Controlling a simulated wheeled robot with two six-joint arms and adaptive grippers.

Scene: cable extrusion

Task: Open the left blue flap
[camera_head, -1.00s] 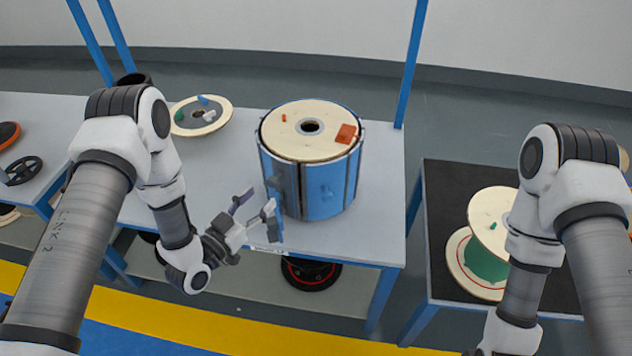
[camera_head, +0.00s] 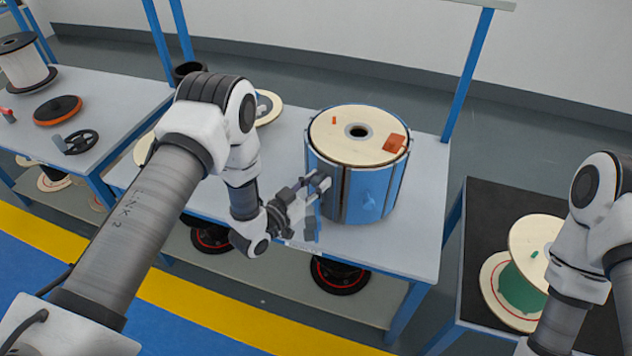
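A drum wrapped in blue flaps (camera_head: 369,188) stands upright on the grey-white table (camera_head: 425,215), with a round wooden disc (camera_head: 345,135) on top. Dark vertical gaps separate its blue panels. My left gripper (camera_head: 304,187) is at the drum's left front side, with its fingers apart and nothing clearly held between them. A narrow blue piece (camera_head: 312,226) shows beside its fingers; I cannot tell whether it is the left flap's edge, or whether the gripper touches it. The gripper partly hides the drum's left side. My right arm enters at the right; its gripper is out of view.
A dark-topped table (camera_head: 480,225) at the right carries a wooden spool with green winding (camera_head: 520,288). Another table (camera_head: 105,90) at the left holds spools and a black handwheel (camera_head: 80,142). A blue post (camera_head: 468,75) rises behind the drum. Reels sit on the shelf below.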

